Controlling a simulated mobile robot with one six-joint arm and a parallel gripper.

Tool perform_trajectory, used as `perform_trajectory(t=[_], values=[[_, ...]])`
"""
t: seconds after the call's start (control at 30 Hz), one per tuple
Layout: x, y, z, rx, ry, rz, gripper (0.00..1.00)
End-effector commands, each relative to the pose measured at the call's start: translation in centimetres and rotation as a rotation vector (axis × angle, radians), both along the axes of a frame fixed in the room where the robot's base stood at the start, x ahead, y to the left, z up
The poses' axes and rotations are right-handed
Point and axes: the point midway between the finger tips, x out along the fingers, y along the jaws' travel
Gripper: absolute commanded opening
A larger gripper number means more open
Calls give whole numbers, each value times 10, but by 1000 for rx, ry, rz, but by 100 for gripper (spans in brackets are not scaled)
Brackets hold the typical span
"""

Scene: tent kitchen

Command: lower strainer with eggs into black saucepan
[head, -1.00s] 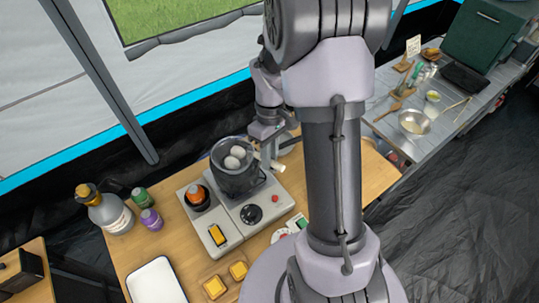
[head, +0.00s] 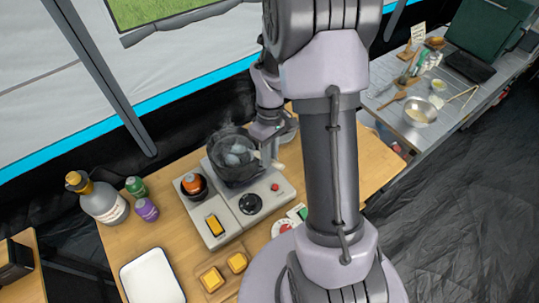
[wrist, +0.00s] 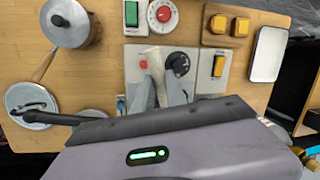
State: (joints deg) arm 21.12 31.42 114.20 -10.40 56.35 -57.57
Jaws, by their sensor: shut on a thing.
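The black saucepan (head: 233,178) stands on the grey stove with faint steam over it. The eggs (head: 238,154) sit low inside its rim, greyish through the steam or water. The strainer around them is hard to make out. My gripper (head: 268,140) is just right of the saucepan's rim, shut on the strainer's pale handle (head: 277,164). In the wrist view my gripper (wrist: 170,92) has its fingers close together, with the pale handle (wrist: 153,55) showing beyond them. The saucepan is not visible in that view.
Bottles (head: 104,205) stand further left. A white tray (head: 152,278) and a board with orange blocks (head: 212,280) lie in front. A lidded pot (wrist: 72,25) shows in the wrist view.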

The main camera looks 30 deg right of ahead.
Motion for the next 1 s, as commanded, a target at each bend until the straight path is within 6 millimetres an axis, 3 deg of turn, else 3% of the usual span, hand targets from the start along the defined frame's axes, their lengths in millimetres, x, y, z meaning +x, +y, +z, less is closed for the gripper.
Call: perform_trajectory(t=[0.77, 0.8, 0.9, 1.0], values=[[0, 0, -12, 0, 0, 0, 0], [0, 0, -12, 0, 0, 0, 19], [0, 0, -12, 0, 0, 0, 38], [0, 0, -12, 0, 0, 0, 42]])
